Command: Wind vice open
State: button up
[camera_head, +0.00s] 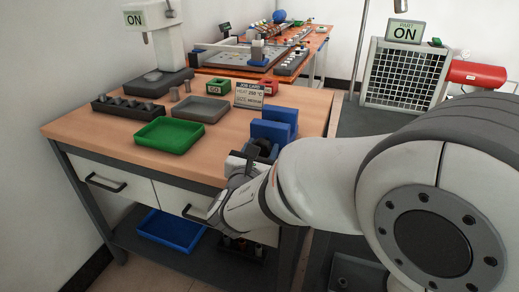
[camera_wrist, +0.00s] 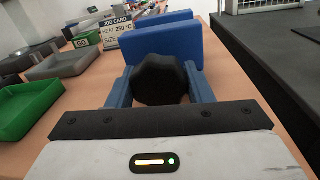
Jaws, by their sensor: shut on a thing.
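The blue vice (camera_head: 272,130) stands at the front right of the wooden bench. In the wrist view its blue jaw blocks (camera_wrist: 157,47) rise behind a black lobed knob (camera_wrist: 160,80) that faces me. My gripper (camera_head: 255,155) is at the front of the vice. In the wrist view my gripper (camera_wrist: 160,88) has one blue finger on each side of the knob and is shut on it.
A green tray (camera_head: 170,135), a grey tray (camera_head: 202,109) and a job card (camera_head: 249,95) reading 250 °C are on the bench (camera_head: 110,138). Drawers are below the bench front. A dark surface (camera_wrist: 262,48) lies to the right.

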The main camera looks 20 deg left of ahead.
jog(key=shift+a, duration=0.1)
jog(key=n+p, duration=0.2)
jog(key=p, duration=0.1)
jog(key=shift+r+n, duration=0.25)
jog(key=shift+n, duration=0.15)
jog(key=n+p, duration=0.2)
jog(key=p, duration=0.1)
jog(key=shift+f+n, duration=0.1)
jog(key=shift+n, duration=0.3)
jog(key=shift+f, duration=0.1)
jog(key=o, duration=1)
jog(key=shift+c, duration=0.2)
jog(key=s, duration=0.7)
jog(key=shift+s+p, duration=0.4)
